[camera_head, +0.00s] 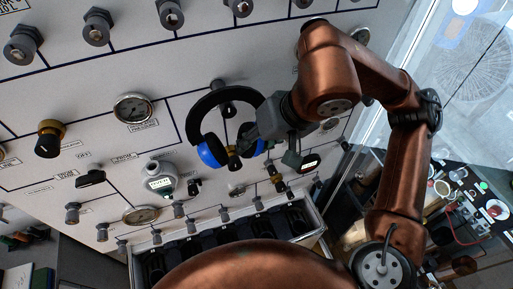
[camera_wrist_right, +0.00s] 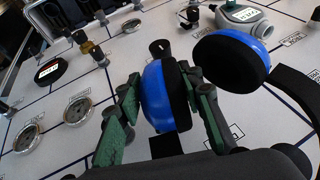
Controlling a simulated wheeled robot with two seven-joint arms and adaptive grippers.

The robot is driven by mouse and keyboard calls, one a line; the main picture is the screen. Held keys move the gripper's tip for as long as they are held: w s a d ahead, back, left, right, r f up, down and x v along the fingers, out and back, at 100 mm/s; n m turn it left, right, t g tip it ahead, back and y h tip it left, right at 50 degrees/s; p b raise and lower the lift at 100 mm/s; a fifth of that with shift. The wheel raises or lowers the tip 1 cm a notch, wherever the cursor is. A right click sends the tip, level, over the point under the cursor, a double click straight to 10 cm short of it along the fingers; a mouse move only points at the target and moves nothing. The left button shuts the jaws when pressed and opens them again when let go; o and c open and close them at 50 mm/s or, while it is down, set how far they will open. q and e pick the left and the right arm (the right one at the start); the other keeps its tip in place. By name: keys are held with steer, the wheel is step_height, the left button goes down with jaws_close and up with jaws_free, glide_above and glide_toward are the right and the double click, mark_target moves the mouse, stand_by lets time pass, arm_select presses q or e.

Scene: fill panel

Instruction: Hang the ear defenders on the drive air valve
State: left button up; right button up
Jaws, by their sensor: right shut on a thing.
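The ear defenders (camera_head: 207,103) have a black headband and two blue cups. They are in front of the panel (camera_head: 90,85), headband up and cups down in the head view. My right gripper (camera_head: 255,140) is shut on the right-hand cup. In the right wrist view this cup (camera_wrist_right: 155,95) sits between the green fingers, and the other cup (camera_wrist_right: 228,62) hangs free to the right. A dark valve knob (camera_head: 227,108) shows inside the headband loop; I cannot tell whether the band touches it. No readable label marks the drive air valve. My left gripper is not in view.
The panel carries a pressure gauge (camera_head: 133,108), a brass-and-black knob (camera_head: 49,139), a grey digital gauge (camera_head: 160,180) and several small valves below. A row of black bins (camera_head: 205,243) lies under the panel. A cluttered bench (camera_head: 468,205) stands at the right.

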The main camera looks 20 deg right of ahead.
steer(key=shift+w, duration=1)
steer(key=shift+w+f+b, duration=0.45)
steer(key=shift+w+f, duration=0.15)
steer(key=shift+w, duration=0.15)
steer(key=o, duration=1.5)
steer(key=shift+r, duration=0.1)
steer(key=v, duration=1.1)
steer(key=shift+s+r, duration=0.25)
steer(key=shift+r, duration=0.1)
